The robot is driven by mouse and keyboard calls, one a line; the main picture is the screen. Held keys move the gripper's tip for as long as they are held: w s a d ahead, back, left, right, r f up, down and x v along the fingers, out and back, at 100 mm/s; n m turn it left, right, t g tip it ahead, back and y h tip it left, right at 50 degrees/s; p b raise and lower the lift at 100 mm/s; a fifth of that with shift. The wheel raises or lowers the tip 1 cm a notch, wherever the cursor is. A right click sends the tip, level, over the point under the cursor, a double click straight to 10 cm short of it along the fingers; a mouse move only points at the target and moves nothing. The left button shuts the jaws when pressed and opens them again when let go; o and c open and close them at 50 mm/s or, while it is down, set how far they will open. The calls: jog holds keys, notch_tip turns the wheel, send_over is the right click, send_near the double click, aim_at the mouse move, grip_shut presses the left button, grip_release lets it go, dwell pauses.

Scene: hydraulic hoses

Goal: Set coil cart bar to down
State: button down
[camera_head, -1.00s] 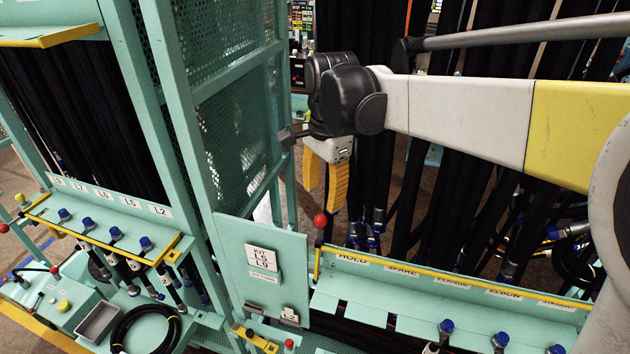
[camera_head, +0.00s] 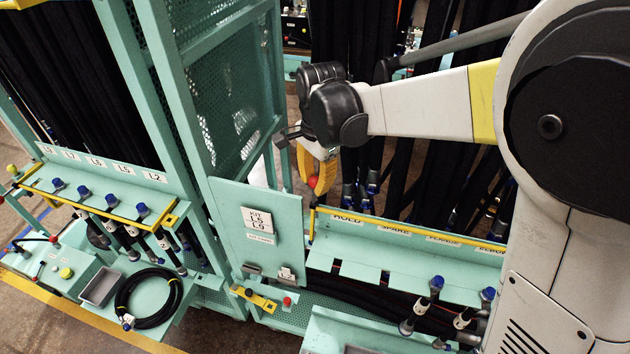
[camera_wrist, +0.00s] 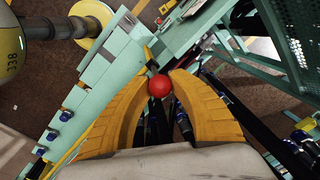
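A yellow bar (camera_head: 420,233) runs along the teal rack at the right, above the labels HOLD and SPARE. A red ball knob (camera_head: 312,182) stands on an upright yellow lever at its left end. My gripper (camera_head: 312,174) hangs from above with its yellow fingers at this knob. In the wrist view the red knob (camera_wrist: 159,86) sits between the two fingertips, which reach its edges. The frames do not show whether the fingers press on it. I cannot tell which bar is the coil cart's; another yellow bar (camera_head: 90,208) runs along the left rack.
A teal panel with a KIT sign (camera_head: 257,219) stands just left of the gripper. A coiled black hose (camera_head: 150,297) and a grey tray (camera_head: 100,288) lie on the left cart. Black hoses (camera_head: 440,150) hang behind my arm. Blue-capped fittings (camera_head: 437,283) stand at the lower right.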

jog(key=shift+s+a+t, duration=0.2)
jog(key=shift+s+t, duration=0.1)
jog(key=shift+s, duration=0.15)
jog(key=s+a+f+t+h+b, duration=0.35)
jog(key=s+t+b, duration=0.4)
jog(key=s, duration=0.25)
jog(key=s+a+f+t+h+b, duration=0.1)
jog(key=s+f+t+b, duration=0.3)
jog(key=b, duration=1)
jog(key=s+a+f+t+h+b, duration=0.1)
jog(key=f+t+b, duration=0.4)
jog(key=f+b, duration=0.5)
jog(key=shift+s+a+f+n+b, duration=0.35)
jog(key=shift+s+b, duration=1)
jog(key=shift+b, duration=1.4)
jog(key=shift+t+h, duration=0.25)
